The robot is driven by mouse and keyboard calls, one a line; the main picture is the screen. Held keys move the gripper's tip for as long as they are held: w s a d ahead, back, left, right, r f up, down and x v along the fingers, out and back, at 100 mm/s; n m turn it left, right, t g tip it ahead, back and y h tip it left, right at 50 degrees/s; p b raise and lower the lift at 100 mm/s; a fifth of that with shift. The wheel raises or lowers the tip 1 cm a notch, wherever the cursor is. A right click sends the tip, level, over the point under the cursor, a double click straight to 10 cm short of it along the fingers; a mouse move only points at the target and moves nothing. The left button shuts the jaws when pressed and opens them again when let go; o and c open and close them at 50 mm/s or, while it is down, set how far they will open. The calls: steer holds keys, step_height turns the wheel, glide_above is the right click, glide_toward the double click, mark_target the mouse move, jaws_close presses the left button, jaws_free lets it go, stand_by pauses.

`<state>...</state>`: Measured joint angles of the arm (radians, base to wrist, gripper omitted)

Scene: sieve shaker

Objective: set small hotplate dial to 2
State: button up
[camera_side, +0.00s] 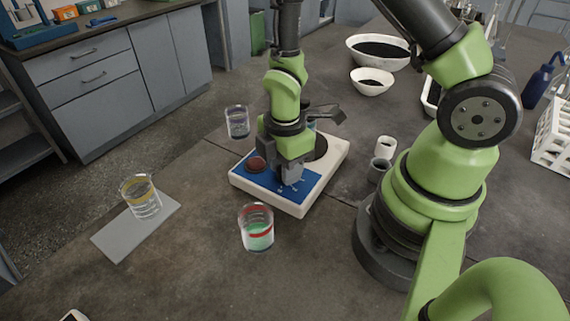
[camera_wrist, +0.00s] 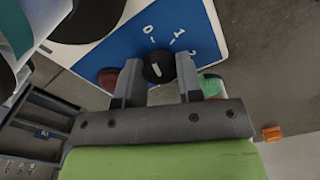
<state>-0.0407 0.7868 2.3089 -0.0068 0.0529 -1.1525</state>
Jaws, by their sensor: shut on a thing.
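The small hotplate is a white box (camera_side: 312,203) with a blue front panel (camera_side: 268,181) and a dark round plate (camera_side: 321,148). In the wrist view its blue panel (camera_wrist: 125,48) carries the marks 0, 1 and 2 around a black dial (camera_wrist: 158,66). A short white line shows on the dial; I cannot tell exactly which mark it points to. My gripper (camera_wrist: 159,82) has a finger on each side of the dial and is shut on it. In the side view my gripper (camera_side: 291,174) reaches down to the panel and hides the dial.
A red knob (camera_side: 256,164) sits on the panel beside my gripper. A beaker with green liquid (camera_side: 257,230) stands in front, another beaker (camera_side: 237,122) behind. A yellow-banded beaker (camera_side: 141,198) stands on a grey mat (camera_side: 122,240). Two small cups (camera_side: 385,147) stand right of the hotplate.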

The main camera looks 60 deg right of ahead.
steer(key=m, duration=0.4)
steer(key=shift+m, duration=0.4)
steer(key=m, duration=1.4)
steer(key=shift+m, duration=0.4)
steer(key=o, duration=0.9)
